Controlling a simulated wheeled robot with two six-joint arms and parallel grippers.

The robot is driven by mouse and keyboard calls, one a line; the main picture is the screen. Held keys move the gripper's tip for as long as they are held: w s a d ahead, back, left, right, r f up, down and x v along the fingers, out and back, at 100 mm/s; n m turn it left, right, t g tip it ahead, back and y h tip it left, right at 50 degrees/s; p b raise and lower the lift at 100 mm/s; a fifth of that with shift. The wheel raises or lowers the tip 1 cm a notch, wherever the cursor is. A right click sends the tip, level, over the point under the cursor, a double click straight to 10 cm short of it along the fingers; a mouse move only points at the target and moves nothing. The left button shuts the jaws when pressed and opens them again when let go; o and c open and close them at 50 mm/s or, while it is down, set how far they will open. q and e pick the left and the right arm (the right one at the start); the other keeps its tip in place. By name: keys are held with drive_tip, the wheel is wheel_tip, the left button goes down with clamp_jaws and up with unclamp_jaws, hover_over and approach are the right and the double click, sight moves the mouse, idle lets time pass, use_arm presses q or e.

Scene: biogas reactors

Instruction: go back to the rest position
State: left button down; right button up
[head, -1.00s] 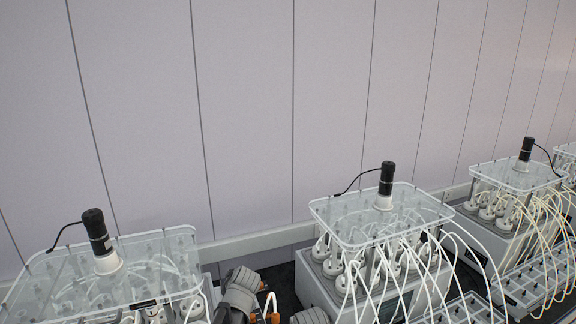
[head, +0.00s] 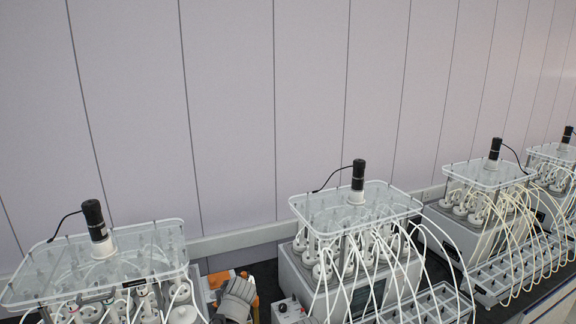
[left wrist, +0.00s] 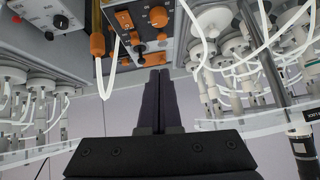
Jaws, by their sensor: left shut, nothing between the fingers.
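My left gripper (left wrist: 157,100) fills the middle of the left wrist view. Its two dark fingers lie side by side, shut with nothing between them. Beyond the fingertips is a grey and orange control box (left wrist: 145,30) with knobs and a switch. In the head view, a grey rounded part of my arm (head: 236,298) shows at the bottom, between two reactor units and in front of an orange-edged box (head: 246,282). The gripper's fingers are hidden there. My right gripper is in neither view.
Reactor units with clear lids and black-topped motors stand in a row: near left (head: 150,243), middle (head: 385,198), right (head: 485,172) and far right. White tubes loop from them to grey trays (head: 432,300). A pale panelled wall (head: 320,100) is behind.

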use_arm(q)
drive_tip(key=s+d+f+m+g+h+b, duration=0.1)
drive_tip(key=s+d+f+m+g+b, duration=0.3)
drive_tip(key=s+f+b, duration=0.6)
drive_tip(key=s+d+f+m+g+h+b, duration=0.2)
drive_tip(key=s+d+f+m+g+b, duration=0.1)
drive_tip(key=s+d+f+b, duration=0.5)
drive_tip(key=s+f+g+b, duration=0.1)
drive_tip(key=s+f+b, duration=0.2)
drive_tip(key=s+f, duration=0.4)
wheel_tip(320, 180, down, 3)
drive_tip(key=shift+d+f+m, duration=0.15)
drive_tip(key=shift+m, duration=0.25)
drive_tip(key=c, duration=1.6)
unclamp_jaws()
drive_tip(key=shift+s, duration=0.1)
